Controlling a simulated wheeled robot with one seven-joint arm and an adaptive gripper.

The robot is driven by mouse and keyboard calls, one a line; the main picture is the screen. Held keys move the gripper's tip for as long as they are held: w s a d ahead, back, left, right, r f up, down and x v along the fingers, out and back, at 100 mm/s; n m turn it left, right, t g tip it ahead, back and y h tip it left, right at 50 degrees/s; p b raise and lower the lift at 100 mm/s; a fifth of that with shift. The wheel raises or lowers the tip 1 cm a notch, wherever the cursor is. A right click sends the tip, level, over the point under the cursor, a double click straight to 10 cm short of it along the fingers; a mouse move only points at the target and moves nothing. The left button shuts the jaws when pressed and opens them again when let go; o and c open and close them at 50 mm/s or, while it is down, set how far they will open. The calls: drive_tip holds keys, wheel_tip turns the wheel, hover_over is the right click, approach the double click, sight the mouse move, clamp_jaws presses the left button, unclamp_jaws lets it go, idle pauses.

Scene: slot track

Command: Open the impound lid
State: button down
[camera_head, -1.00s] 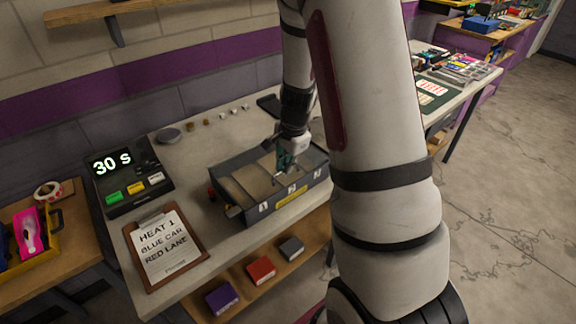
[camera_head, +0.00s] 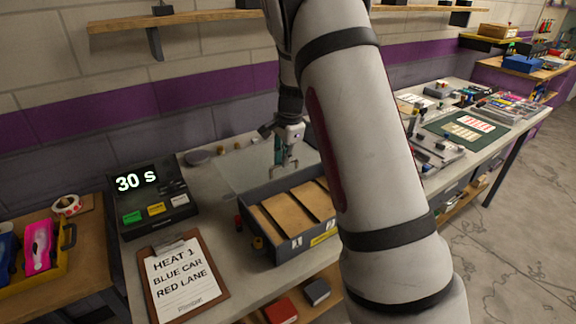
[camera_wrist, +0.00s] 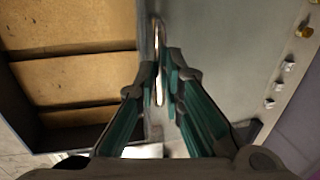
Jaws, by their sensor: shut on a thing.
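The impound box (camera_head: 284,254) is a grey case with wooden-floored compartments, standing on the bench. Its clear lid (camera_head: 240,172) is swung up and back, and the compartments are uncovered. In the wrist view the lid is the grey see-through panel (camera_wrist: 225,50) right of the compartments. My gripper (camera_head: 286,166) is above the box's rear part, at the raised lid. In the wrist view its green fingers (camera_wrist: 160,85) close around a thin pale bar, the lid handle (camera_wrist: 158,32). The hinge is not clearly visible.
A clipboard (camera_head: 184,280) reading "HEAT 1 BLUE CAR RED LANE" lies left of the box. A timer (camera_head: 150,199) showing "30 s" stands behind it. Small pieces sit along the bench back. A shelf (camera_head: 180,32) is on the wall above.

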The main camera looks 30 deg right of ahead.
drive_tip(key=c, duration=1.7)
unclamp_jaws()
drive_tip(key=shift+r, duration=0.1)
drive_tip(key=r, duration=0.3)
drive_tip(key=s+r, duration=0.1)
drive_tip(key=r, duration=0.3)
drive_tip(key=s+r, duration=0.1)
drive_tip(key=r, duration=0.3)
drive_tip(key=shift+s+r, duration=0.15)
drive_tip(key=shift+r, duration=0.1)
